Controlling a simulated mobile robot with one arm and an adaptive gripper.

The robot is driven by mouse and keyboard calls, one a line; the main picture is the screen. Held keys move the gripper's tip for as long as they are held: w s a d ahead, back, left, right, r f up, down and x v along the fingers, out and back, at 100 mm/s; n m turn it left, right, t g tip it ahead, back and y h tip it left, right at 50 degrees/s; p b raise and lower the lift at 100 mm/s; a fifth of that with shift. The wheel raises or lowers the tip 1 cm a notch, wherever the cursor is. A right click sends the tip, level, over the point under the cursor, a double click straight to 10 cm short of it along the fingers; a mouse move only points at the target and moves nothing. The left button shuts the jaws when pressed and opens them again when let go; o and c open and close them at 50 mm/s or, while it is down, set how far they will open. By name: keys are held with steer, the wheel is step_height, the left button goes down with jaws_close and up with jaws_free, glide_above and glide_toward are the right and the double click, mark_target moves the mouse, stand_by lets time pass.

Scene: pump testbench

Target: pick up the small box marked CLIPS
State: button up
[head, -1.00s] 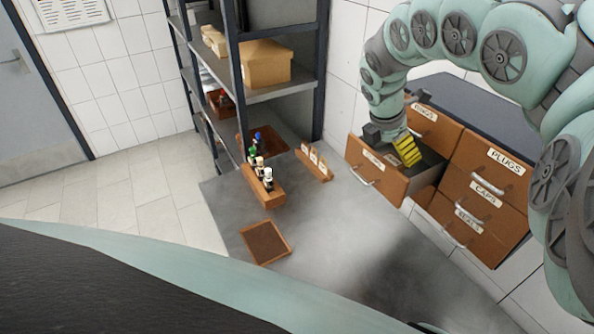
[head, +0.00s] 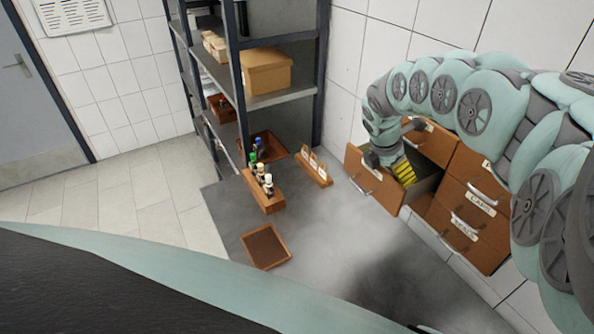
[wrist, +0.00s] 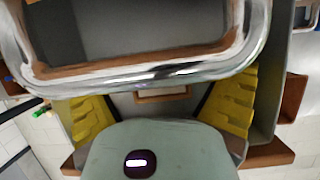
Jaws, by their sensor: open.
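I cannot make out a box marked CLIPS in either view. My gripper (head: 404,174) has yellow fingers and is low in the mouth of an open drawer (head: 368,183) at the left of the brown cabinet. Its label is too small to read now. In the wrist view my gripper (wrist: 162,108) is open, its yellow fingers wide apart at left and right. Between them shows a pale, label-like patch (wrist: 163,93), with no readable text. A thick metal bar fills the top of that view. Most of the drawer's inside is hidden.
More closed drawers (head: 480,208) with metal handles stand right of the open one. On the grey table are a rack of small bottles (head: 264,198), an empty brown tray (head: 266,246) and a low card holder (head: 314,168). A shelf with a cardboard box (head: 266,72) stands behind.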

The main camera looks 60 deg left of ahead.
steer(key=shift+c, duration=0.2)
steer(key=c, duration=1.3)
steer(key=shift+o, duration=0.2)
steer(key=shift+s+r+b, duration=0.2)
steer(key=shift+s+b, duration=0.05)
steer(key=shift+b, duration=0.4)
